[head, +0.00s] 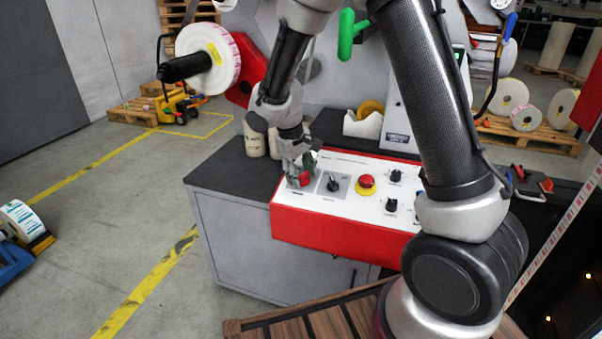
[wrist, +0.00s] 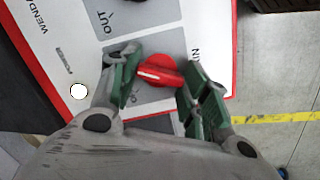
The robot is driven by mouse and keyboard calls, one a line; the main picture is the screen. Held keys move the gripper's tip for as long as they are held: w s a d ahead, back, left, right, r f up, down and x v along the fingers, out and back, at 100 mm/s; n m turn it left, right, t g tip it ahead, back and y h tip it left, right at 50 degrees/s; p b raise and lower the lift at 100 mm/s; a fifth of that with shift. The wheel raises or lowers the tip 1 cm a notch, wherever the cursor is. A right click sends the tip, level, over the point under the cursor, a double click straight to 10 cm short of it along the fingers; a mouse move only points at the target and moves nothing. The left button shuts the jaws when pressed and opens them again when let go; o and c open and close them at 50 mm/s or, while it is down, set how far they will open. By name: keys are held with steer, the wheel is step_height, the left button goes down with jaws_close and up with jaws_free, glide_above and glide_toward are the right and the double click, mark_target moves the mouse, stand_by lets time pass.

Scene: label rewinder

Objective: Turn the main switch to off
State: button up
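The main switch (wrist: 160,71) shows in the wrist view as a red rotary knob on a grey plate. Its raised bar lies roughly crosswise in the picture, slightly tilted. My gripper (wrist: 157,78) is over it, with one green-padded finger at each side, and the fingers appear shut on the knob. The right finger covers a little of the knob's end, and some plate lettering is hidden. In the head view my gripper (head: 300,176) points down at the left end of the control panel (head: 340,229), with a bit of the red knob (head: 304,179) showing below it.
A black selector (head: 333,184) sits just right of the main switch, then a red emergency stop (head: 366,182) on yellow and several black knobs (head: 392,205). A white lamp (wrist: 78,91) is near the switch. The panel stands on a dark-topped cabinet (head: 225,181). Open floor lies left.

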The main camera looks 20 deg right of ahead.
steer(key=shift+c, duration=0.6)
steer(key=shift+n, duration=0.3)
steer(key=n, duration=0.5)
steer(key=shift+a+t, duration=0.1)
steer(key=shift+t, duration=0.2)
steer(key=n, duration=0.6)
steer(key=shift+s+t+h, duration=0.1)
steer(key=shift+t+h, duration=0.3)
steer(key=shift+n, duration=0.3)
steer(key=o, duration=1)
